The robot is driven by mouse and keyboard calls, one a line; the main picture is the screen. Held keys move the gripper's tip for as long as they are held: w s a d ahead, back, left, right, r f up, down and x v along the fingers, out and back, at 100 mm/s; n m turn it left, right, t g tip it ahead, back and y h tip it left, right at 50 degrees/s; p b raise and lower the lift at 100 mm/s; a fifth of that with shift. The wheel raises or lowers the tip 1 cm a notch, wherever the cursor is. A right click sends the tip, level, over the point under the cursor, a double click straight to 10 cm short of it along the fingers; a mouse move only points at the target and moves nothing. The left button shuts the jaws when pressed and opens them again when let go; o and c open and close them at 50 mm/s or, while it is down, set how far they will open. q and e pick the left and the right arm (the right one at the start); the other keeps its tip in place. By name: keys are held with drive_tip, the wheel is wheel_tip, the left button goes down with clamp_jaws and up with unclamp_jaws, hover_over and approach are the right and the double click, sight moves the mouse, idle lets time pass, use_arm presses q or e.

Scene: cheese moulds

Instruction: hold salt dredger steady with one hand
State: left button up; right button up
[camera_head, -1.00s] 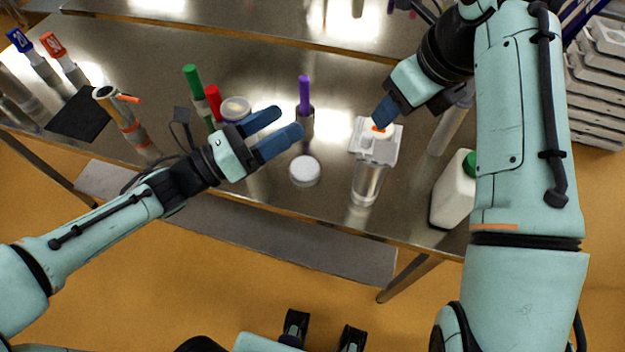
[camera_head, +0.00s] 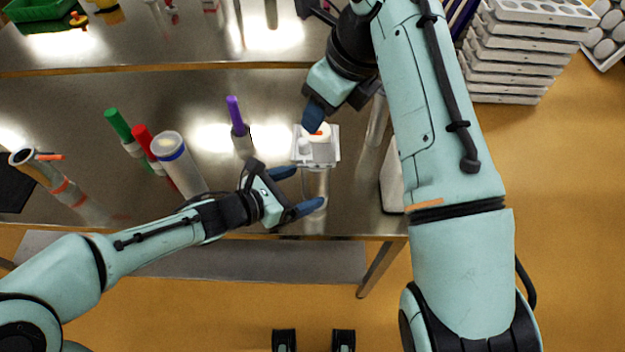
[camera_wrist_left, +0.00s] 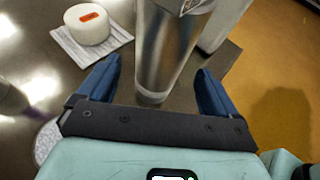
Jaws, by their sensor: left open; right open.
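The salt dredger is most likely the shiny metal cylinder (camera_head: 317,184) near the table's front edge; it stands upright in the left wrist view (camera_wrist_left: 170,50), where part of its dotted top shows. My left gripper (camera_head: 302,190) is open, with one blue finger on each side of the dredger's lower part; in the wrist view (camera_wrist_left: 155,92) gaps show beside both fingers.
A white bottle (camera_head: 392,185) stands right of the dredger, partly hidden by my right arm. A pale round lid (camera_wrist_left: 45,145) lies beside my left gripper.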

sight(304, 186)
use_arm(q)
drive_tip(key=shift+x, duration=2.35)
